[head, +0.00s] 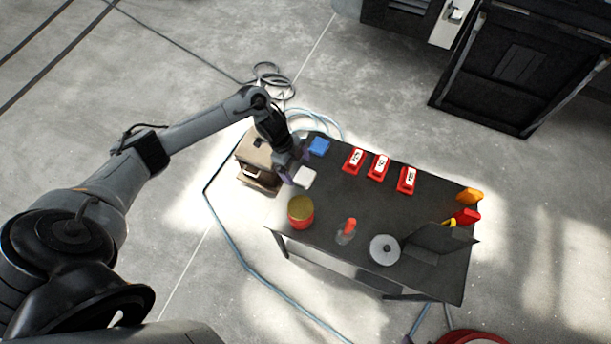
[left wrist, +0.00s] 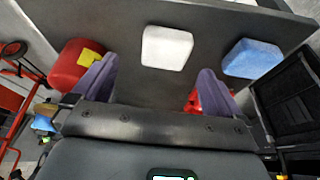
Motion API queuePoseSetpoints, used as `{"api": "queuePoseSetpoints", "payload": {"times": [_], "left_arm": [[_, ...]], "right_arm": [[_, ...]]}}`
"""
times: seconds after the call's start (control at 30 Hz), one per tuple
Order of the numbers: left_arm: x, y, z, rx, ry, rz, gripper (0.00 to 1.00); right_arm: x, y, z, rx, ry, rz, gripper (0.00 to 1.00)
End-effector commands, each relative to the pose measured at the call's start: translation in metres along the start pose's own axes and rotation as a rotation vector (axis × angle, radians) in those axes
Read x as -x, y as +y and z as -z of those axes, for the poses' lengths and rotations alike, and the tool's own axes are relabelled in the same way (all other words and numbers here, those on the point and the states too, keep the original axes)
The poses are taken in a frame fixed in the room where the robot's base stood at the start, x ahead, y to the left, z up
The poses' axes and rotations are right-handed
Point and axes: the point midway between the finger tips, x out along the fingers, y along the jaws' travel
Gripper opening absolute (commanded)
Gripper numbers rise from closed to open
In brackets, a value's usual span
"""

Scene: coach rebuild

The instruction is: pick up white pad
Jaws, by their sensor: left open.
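The white pad (head: 304,178) lies flat on the dark table near its left end, beside a blue pad (head: 319,147). My left gripper (head: 291,170) is just above and beside the white pad in the head view. In the left wrist view the white pad (left wrist: 167,48) is ahead of the left gripper (left wrist: 155,85), between the lines of its two purple fingers. The fingers are apart, and nothing is between them. The blue pad (left wrist: 252,58) shows to the right of the white pad there. My right gripper is not seen.
A red can with a yellow top (head: 301,212) stands near the white pad. Several red labelled boxes (head: 378,167), a red-capped bottle (head: 347,231) and a grey disc (head: 384,250) are on the table (head: 340,199). A cardboard box (head: 257,158) stands off the table's left end.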

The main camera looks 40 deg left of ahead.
Motion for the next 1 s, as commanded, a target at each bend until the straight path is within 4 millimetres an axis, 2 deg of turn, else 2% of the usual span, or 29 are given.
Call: {"api": "queuePoseSetpoints", "payload": {"times": [0.17,0.53,0.87,1.0], "left_arm": [[-0.009,-0.001,0.000,0.000,-0.001,0.000,1.00],[-0.051,-0.005,-0.001,-0.001,-0.001,0.001,1.00],[-0.055,-0.006,-0.001,-0.001,-0.002,0.003,1.00],[-0.055,-0.006,-0.001,-0.001,-0.002,0.003,0.80]], "right_arm": [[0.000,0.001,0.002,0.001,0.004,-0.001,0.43],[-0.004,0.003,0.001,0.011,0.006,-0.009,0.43],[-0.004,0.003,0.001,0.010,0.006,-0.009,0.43],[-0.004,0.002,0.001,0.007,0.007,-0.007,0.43]]}}
